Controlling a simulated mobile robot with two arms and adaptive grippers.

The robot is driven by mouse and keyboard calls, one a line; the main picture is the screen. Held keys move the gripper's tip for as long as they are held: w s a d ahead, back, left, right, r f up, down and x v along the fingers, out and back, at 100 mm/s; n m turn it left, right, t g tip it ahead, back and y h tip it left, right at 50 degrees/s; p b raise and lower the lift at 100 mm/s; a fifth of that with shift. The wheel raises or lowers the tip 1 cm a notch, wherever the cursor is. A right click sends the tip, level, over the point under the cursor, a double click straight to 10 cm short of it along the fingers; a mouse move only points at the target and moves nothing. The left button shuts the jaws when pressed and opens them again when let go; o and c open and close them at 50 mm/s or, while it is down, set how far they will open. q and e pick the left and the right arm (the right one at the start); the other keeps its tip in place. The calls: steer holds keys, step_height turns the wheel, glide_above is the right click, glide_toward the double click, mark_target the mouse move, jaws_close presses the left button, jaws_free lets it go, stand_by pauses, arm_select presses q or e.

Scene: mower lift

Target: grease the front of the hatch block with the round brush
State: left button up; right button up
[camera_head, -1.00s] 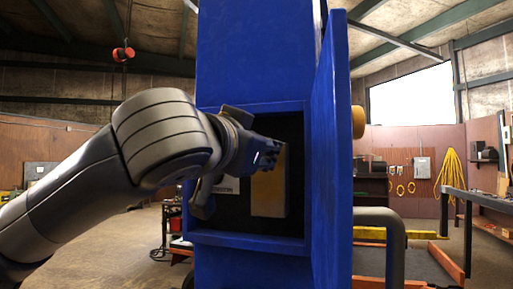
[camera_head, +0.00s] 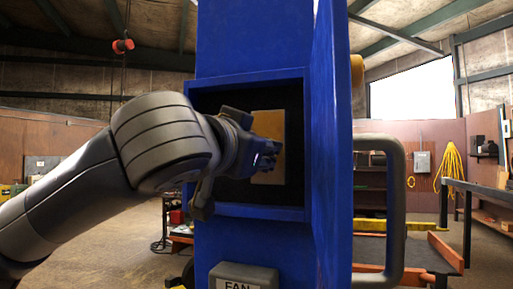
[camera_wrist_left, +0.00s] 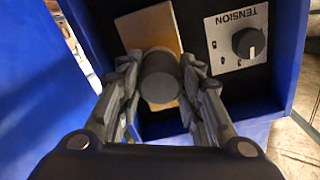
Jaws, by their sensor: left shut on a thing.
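The hatch block (camera_head: 268,124) is a tan upright plate inside the dark opening of the blue hatch (camera_head: 250,211). It also shows in the left wrist view (camera_wrist_left: 148,28). My left gripper (camera_head: 272,152) reaches into the opening and covers the middle of the block in the head view. In the left wrist view the fingers (camera_wrist_left: 160,84) are shut on a dark grey cylinder, the round brush (camera_wrist_left: 160,76). Its end is over the block's front; I cannot tell whether it touches. The brush is hidden in the head view. My right gripper is not in view.
The blue hatch door (camera_head: 332,150) stands open right of the opening. A TENSION dial panel (camera_wrist_left: 238,40) sits beside the block. A grey FAN box (camera_head: 243,277) is below the hatch. A grey bent tube (camera_head: 398,200) stands to the right.

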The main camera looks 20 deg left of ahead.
arm_select(q)
step_height(320, 180, down, 7)
steer(key=b, duration=0.5)
steer(key=shift+r, duration=0.15)
steer(key=shift+b, duration=0.3)
steer(key=shift+s+a+b, duration=0.1)
steer(key=shift+s+b, duration=0.55)
steer(key=shift+s, duration=2.3)
steer(key=shift+s, duration=0.1)
steer(key=s, duration=0.2)
steer(key=shift+s, duration=0.4)
steer(key=shift+w, duration=0.1)
